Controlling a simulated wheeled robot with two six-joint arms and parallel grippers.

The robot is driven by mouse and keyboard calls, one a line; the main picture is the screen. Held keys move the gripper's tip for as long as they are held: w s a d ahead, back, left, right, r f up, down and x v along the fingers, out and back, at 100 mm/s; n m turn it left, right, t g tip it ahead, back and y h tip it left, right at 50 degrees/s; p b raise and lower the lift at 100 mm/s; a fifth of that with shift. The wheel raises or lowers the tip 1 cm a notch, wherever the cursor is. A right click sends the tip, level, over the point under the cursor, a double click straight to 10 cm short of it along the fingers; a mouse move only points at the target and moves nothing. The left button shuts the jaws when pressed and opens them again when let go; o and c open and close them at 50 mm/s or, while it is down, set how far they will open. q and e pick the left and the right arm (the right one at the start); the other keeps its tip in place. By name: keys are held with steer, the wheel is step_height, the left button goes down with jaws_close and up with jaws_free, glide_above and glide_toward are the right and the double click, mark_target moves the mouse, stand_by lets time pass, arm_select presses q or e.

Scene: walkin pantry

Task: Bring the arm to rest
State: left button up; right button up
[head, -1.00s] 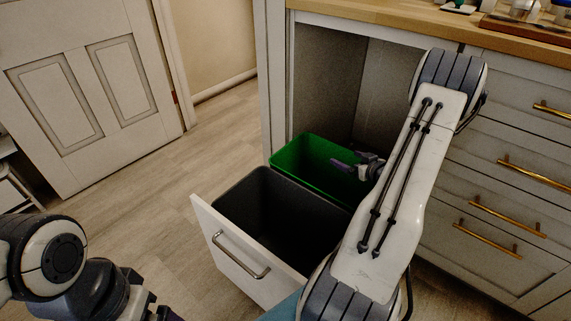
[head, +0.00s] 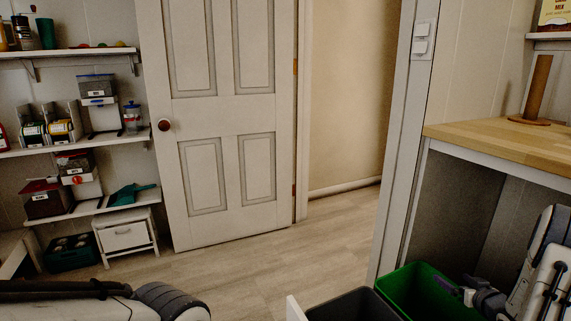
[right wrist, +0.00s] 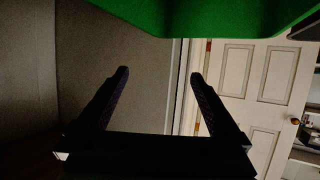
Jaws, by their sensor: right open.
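My right gripper (head: 462,291) is at the lower right of the head view, over the green bin (head: 420,290) in the pulled-out drawer. In the right wrist view its two fingers (right wrist: 158,85) are spread wide with nothing between them. The green bin's wall also fills the top of the right wrist view (right wrist: 210,15). My right arm (head: 543,275) reaches in from the lower right edge. Part of my left arm (head: 110,300) shows at the lower left; its gripper is out of the picture.
A dark grey bin (head: 355,306) stands in the drawer next to the green one. A wooden counter (head: 500,140) is above them. A white panelled door (head: 225,120) and shelves with jars and boxes (head: 90,150) stand at the left. The floor (head: 250,275) between is clear.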

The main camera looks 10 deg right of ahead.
steer(key=shift+r, duration=0.4)
step_height(320, 180, down, 6)
steer(key=b, duration=0.5)
steer(key=r+p+v, duration=0.1)
steer(key=p+v, duration=0.4)
steer(key=v, duration=0.6)
steer(key=f+b+x, duration=0.1)
steer(key=b+x, duration=0.4)
steer(key=x, duration=0.6)
step_height(320, 180, up, 8)
steer(key=p, duration=0.7)
steer(key=s+a+r+n+g+y+p, duration=0.2)
steer(key=a+r+n+y+p, duration=0.4)
steer(key=a+r+p, duration=1.2)
steer(key=s+a+r+n+g+y+p, duration=0.2)
steer(key=a+r+n+y+p, duration=0.4)
steer(key=a+r+p, duration=1.2)
steer(key=shift+a+g+y+p, duration=0.4)
steer(key=shift+y+p, duration=0.2)
steer(key=shift+p, duration=2.7)
